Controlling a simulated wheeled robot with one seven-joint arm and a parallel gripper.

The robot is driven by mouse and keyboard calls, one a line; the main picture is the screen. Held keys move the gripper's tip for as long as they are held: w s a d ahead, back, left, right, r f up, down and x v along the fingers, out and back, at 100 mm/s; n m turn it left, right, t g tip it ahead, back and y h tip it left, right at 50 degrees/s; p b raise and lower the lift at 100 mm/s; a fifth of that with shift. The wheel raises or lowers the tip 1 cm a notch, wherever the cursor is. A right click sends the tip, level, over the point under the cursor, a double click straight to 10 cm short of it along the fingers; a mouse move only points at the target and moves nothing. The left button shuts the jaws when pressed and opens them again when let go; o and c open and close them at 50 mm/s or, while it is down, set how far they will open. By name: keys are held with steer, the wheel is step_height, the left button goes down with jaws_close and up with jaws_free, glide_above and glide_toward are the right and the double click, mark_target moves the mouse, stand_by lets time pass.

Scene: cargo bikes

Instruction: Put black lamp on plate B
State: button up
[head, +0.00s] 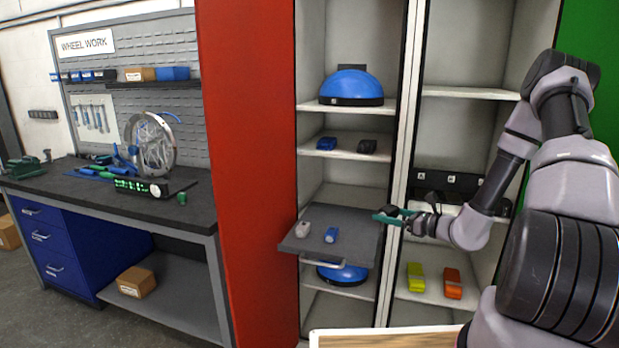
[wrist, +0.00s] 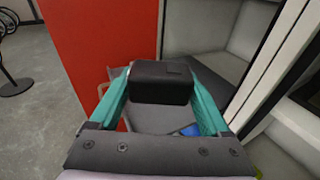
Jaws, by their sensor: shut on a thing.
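My gripper (head: 386,217) has teal fingers and is in front of the cabinet divider, at the right edge of the pulled-out tray. It is shut on the black lamp (wrist: 162,82), a dark box-shaped piece between the fingertips in the wrist view. In the head view the lamp (head: 391,210) is small and dark at the fingers. A black panel with white label squares (head: 449,183) stands on a shelf of the right cabinet, behind my forearm. One label reads A; the label further right is too small to read surely, and my arm hides part of that shelf.
The pulled-out grey tray (head: 345,254) carries a grey lamp (head: 302,229) and a blue lamp (head: 331,235). Blue and dark pieces lie on the shelf above. Yellow (head: 415,277) and orange (head: 452,283) pieces lie below the panel. The cabinet divider (head: 400,150) stands between the bays.

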steer(key=w+d+r+m+t+h, duration=0.2)
steer(key=w+d+m+t+h, duration=0.35)
steer(key=m+h, duration=0.4)
steer(key=s+r, duration=0.1)
steer(key=s+h, duration=0.1)
steer(key=s, duration=0.1)
steer(key=s+r+n+g+h, duration=0.1)
steer(key=shift+s+a+r, duration=0.15)
steer(key=shift+a+r, duration=0.2)
steer(key=shift+a, duration=0.05)
steer(key=shift+s, duration=0.2)
